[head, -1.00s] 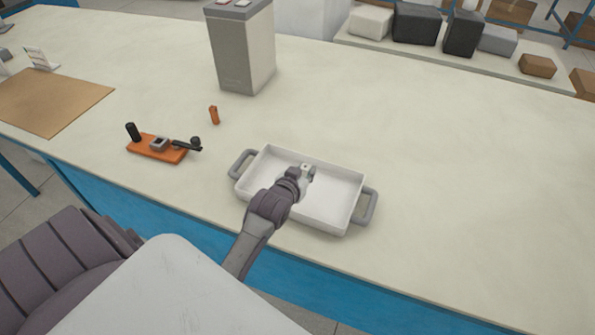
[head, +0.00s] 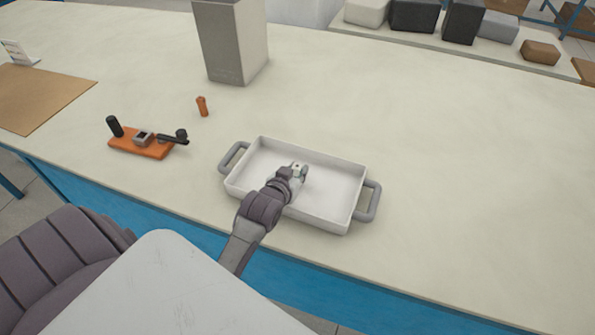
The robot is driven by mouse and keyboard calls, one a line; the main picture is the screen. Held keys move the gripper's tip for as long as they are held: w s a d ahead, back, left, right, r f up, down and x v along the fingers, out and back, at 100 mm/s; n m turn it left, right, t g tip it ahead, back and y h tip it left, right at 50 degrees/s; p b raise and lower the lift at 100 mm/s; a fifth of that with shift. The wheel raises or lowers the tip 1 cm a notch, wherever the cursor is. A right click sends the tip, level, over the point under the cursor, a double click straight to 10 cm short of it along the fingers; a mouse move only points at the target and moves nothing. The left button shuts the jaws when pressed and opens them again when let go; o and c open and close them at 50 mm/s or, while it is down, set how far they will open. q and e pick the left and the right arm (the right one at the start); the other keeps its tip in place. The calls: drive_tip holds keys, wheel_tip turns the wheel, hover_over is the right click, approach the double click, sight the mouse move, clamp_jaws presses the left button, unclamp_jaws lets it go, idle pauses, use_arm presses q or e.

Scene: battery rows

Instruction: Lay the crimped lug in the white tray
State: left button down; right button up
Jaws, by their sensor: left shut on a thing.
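The white tray (head: 334,219) sits on the bench, with a grey handle at each end. My left gripper (head: 299,171) is over the middle of the tray, inside its rim as seen from here. It is shut on the crimped lug, which is too small and too covered by the fingers to make out clearly. I cannot tell whether the lug touches the tray floor. The visible tray floor around the gripper is bare. My right gripper is out of view.
An orange crimping fixture (head: 140,149) with a black lever stands left of the tray. A small orange piece (head: 202,106) stands behind it. A tall grey box (head: 231,45) is at the back, and a brown mat (head: 40,98) at far left. The bench right of the tray is clear.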

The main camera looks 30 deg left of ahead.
use_arm(q)
drive_tip(key=shift+f, duration=0.15)
drive_tip(key=c, duration=1)
unclamp_jaws()
drive_tip(key=shift+f, duration=0.1)
drive_tip(key=shift+r, duration=0.35)
drive_tip(key=v, duration=1.2)
